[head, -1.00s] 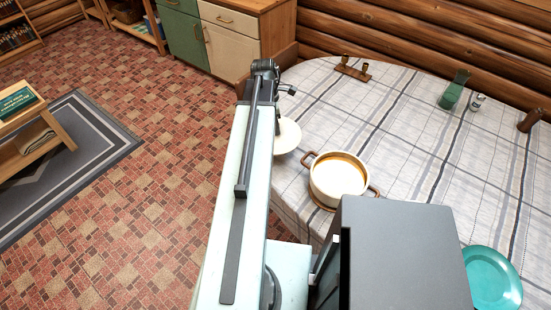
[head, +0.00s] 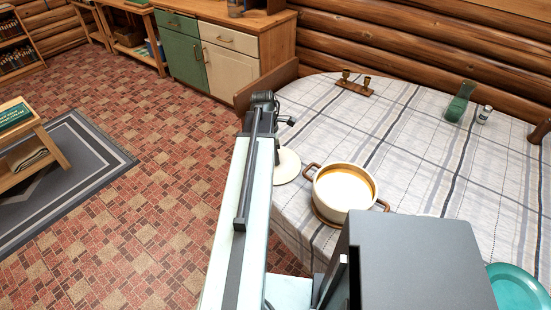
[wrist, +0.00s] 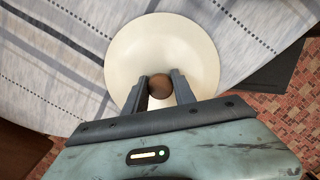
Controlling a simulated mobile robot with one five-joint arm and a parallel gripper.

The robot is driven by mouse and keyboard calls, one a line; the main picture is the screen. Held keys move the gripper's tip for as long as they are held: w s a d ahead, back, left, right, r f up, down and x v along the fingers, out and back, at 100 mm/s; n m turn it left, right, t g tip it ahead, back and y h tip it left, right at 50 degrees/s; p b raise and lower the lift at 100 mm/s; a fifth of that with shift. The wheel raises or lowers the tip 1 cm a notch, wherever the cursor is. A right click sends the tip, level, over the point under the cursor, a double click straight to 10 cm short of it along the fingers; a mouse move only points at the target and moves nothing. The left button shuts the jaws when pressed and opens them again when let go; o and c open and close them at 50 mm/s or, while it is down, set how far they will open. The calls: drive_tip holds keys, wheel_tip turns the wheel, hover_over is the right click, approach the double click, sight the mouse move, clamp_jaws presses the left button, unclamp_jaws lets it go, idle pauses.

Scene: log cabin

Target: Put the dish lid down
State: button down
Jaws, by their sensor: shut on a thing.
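The dish lid (wrist: 160,40) is a round cream disc with a brown round knob (wrist: 160,87). My gripper (wrist: 160,92) is shut on the knob, with one dark finger on each side in the wrist view. In the head view the lid (head: 288,166) shows partly behind my arm, at the table's left edge. I cannot tell whether it touches the tablecloth. The cream pot (head: 343,188) with brown handles stands open on the table, just right of the lid, on a brown round base.
The table (head: 430,150) has a checked cloth. A wooden candle holder (head: 355,86), a green object (head: 459,103) and a small white jar (head: 484,115) stand toward the back. A teal plate (head: 518,287) lies at lower right. The table's middle is clear.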

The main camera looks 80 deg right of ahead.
drive_tip(key=shift+f, duration=0.1)
drive_tip(key=c, duration=1)
unclamp_jaws()
drive_tip(key=shift+c, duration=0.2)
wheel_tip(320, 180, up, 12)
drive_tip(key=w+p, duration=0.1)
drive_tip(key=p, duration=1.1)
drive_tip(key=shift+w+a, duration=0.25)
drive_tip(key=shift+w, duration=0.1)
